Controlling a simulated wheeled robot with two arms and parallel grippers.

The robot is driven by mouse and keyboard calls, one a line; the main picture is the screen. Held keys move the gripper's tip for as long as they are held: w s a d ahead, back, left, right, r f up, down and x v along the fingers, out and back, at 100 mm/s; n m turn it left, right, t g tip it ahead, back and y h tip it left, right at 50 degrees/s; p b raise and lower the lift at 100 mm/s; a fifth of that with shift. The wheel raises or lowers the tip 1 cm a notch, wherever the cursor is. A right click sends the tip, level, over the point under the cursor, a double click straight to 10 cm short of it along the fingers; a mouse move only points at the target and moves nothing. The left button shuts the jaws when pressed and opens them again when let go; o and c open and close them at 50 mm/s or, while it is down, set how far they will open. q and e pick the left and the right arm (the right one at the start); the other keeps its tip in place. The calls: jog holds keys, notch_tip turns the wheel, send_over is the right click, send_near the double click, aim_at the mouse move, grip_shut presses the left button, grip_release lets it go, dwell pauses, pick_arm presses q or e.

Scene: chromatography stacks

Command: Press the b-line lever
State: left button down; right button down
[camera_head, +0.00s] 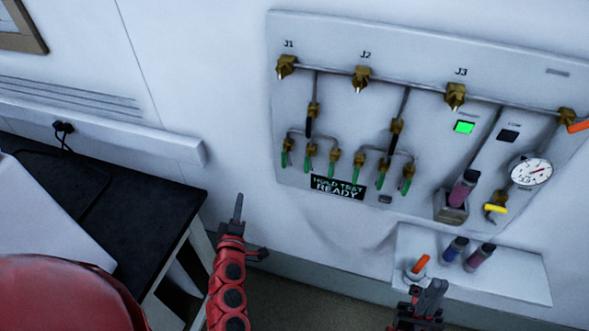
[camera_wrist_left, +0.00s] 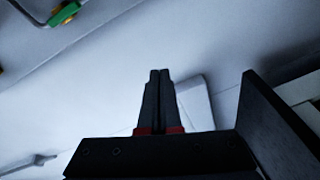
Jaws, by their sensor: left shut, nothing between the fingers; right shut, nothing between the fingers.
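A white wall panel (camera_head: 420,110) carries pipes and brass valves marked J1, J2 and J3. Several green levers (camera_head: 334,155) hang in two groups below J1 and J2, and black-handled valves (camera_head: 394,132) sit on the pipes above them. No label naming the b-line lever is readable, so I cannot tell which it is. My left gripper (camera_head: 238,207) is shut and empty, pointing up, below and left of the panel. In the left wrist view its fingers (camera_wrist_left: 159,75) are together, and a green lever (camera_wrist_left: 66,13) shows at the upper left. My right gripper (camera_head: 432,292) is shut and empty near the small shelf.
A display (camera_head: 337,187) reads "HOLD TEST READY". A green light (camera_head: 464,127) glows below J3. The shelf (camera_head: 515,278) holds dark vials and an orange-handled part. A black table (camera_head: 150,215) stands at left.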

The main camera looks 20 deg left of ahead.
pick_arm(q)
jog(key=d+r+h, duration=0.3)
jog(key=d+h, duration=0.1)
jog(key=d, duration=0.1)
jog(key=m+h+p, duration=0.1)
jog(key=m+h, duration=0.1)
jog(key=h, duration=0.4)
send_near(307, 165)
notch_tip(307, 165, down, 2)
jog(key=s+a, duration=0.2)
jog(key=a, duration=0.1)
jog(key=shift+w+d+f+t, duration=0.1)
jog(key=shift+d+f+t, duration=0.1)
jog(key=shift+d+t, duration=0.1)
jog(key=p+x, duration=0.4)
jog(key=x, duration=0.6)
jog(key=shift+a, duration=0.25)
jog(key=shift+w+f, duration=0.1)
jog(key=shift+f, duration=0.1)
